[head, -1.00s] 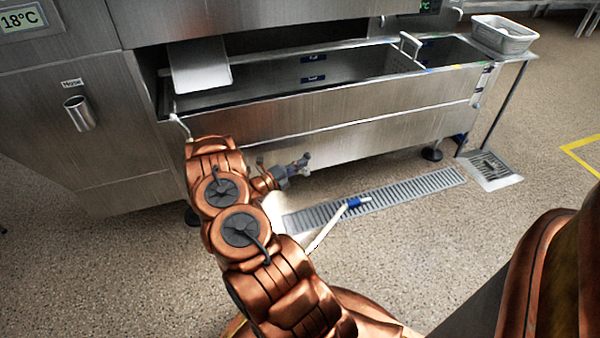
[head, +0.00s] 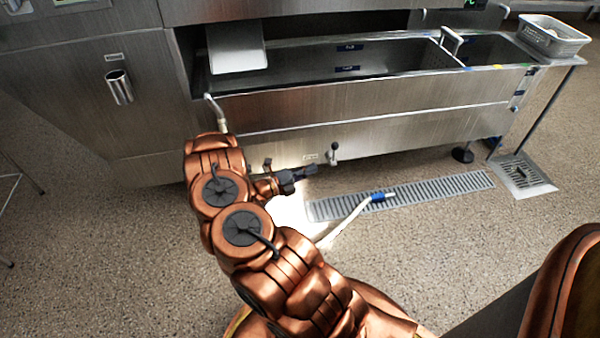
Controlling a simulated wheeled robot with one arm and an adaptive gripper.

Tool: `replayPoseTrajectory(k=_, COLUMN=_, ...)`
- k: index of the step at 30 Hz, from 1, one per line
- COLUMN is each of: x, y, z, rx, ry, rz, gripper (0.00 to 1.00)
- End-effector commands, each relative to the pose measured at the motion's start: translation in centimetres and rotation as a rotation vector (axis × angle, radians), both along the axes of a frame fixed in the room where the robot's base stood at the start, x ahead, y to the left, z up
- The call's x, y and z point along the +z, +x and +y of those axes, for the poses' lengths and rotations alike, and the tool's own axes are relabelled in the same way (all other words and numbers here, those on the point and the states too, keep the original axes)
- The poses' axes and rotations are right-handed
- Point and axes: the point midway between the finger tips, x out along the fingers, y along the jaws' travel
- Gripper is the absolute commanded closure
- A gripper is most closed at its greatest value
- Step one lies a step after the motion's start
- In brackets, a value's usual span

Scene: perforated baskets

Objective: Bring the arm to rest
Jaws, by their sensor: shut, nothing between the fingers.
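My copper-coloured arm stands folded in the lower middle of the head view. My gripper (head: 308,171) is small and dark at its end, pointing right, in front of the lower front of the steel trough (head: 390,133). Its fingers are shut with nothing held. In the picture it overlaps the floor and the trough's lower edge; I cannot tell the exact gap to the trough.
A lever valve (head: 333,152) sits on the trough front close beside my gripper in the picture. A white hose with a blue grip (head: 378,198) lies over the floor drain (head: 440,191). A perforated basket (head: 556,38) stands on the right shelf.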

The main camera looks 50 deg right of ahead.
Motion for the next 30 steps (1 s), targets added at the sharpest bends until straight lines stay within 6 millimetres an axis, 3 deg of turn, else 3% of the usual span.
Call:
replayPoseTrajectory(k=10, x=0.0, y=1.2, z=2.9, rx=-0.001, ry=-0.001, rz=-0.004, gripper=1.00)
replayPoseTrajectory(k=24, x=-0.1, y=1.6, z=3.5, rx=0.004, ry=0.006, rz=-0.004, gripper=1.00)
replayPoseTrajectory(k=28, x=-0.3, y=4.0, z=4.1, rx=0.062, ry=0.075, rz=-0.016, gripper=1.00)
replayPoseTrajectory(k=30, x=-0.4, y=6.6, z=4.8, rx=0.125, ry=0.147, rz=-0.026, gripper=1.00)
